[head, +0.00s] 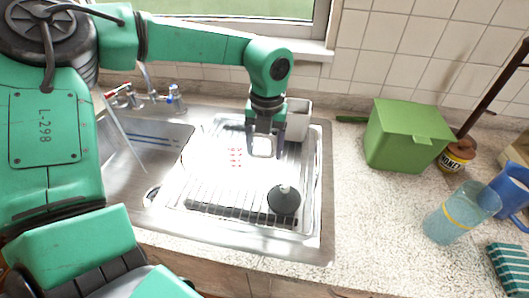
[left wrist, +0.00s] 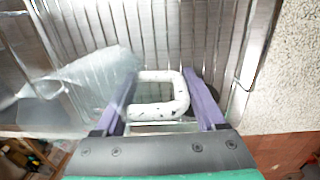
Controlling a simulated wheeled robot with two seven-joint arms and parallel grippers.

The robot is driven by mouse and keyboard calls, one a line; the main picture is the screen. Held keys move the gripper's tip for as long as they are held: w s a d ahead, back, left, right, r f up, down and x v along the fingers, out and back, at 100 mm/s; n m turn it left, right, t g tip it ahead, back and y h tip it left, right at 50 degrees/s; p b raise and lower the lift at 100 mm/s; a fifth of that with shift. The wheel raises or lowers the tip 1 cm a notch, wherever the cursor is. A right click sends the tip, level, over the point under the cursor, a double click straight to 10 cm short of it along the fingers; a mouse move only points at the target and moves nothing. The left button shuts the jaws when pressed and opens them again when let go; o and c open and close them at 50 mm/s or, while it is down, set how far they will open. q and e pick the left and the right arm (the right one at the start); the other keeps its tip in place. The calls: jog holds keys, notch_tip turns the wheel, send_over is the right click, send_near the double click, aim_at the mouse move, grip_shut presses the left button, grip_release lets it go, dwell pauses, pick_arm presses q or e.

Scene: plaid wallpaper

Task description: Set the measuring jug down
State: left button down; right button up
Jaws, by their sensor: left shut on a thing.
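The measuring jug (head: 235,156) is clear with red markings, and its outline is hard to make out in the head view. It is over the wire drying rack (head: 214,196) on the steel drainer. My left gripper (head: 264,143) is shut on its pale loop handle. In the left wrist view, the handle (left wrist: 158,112) is between the two purple fingers of my left gripper (left wrist: 161,100), and the see-through jug body (left wrist: 85,82) extends to the left, tilted in the picture. I cannot tell whether its base touches the rack. My right gripper is not in view.
A dark round lid-like object (head: 284,201) sits at the rack's front right. A white holder (head: 298,121) stands behind my gripper. The sink basin (head: 130,150) is left. A green box (head: 405,136), honey jar (head: 455,157) and blue tumbler (head: 462,213) stand right; counter between is clear.

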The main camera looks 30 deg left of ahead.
aim_at(264, 157)
pick_arm(q)
notch_tip(264, 157, down, 3)
jog(key=shift+s+r, duration=0.1)
jog(key=shift+r, duration=0.1)
jog(key=shift+a+f, duration=0.1)
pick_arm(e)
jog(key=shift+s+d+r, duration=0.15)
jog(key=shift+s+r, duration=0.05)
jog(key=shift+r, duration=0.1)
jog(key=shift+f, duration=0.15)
pick_arm(q)
jog(key=shift+f, duration=0.15)
grip_release()
jog(key=shift+r+p, duration=0.3)
jog(key=shift+r, duration=0.1)
jog(key=r, duration=0.3)
jog(key=r+b, duration=0.1)
jog(key=r, duration=0.3)
jog(key=r+b, duration=0.1)
jog(key=r, duration=0.3)
jog(key=shift+d, duration=0.3)
jog(key=shift+r, duration=0.35)
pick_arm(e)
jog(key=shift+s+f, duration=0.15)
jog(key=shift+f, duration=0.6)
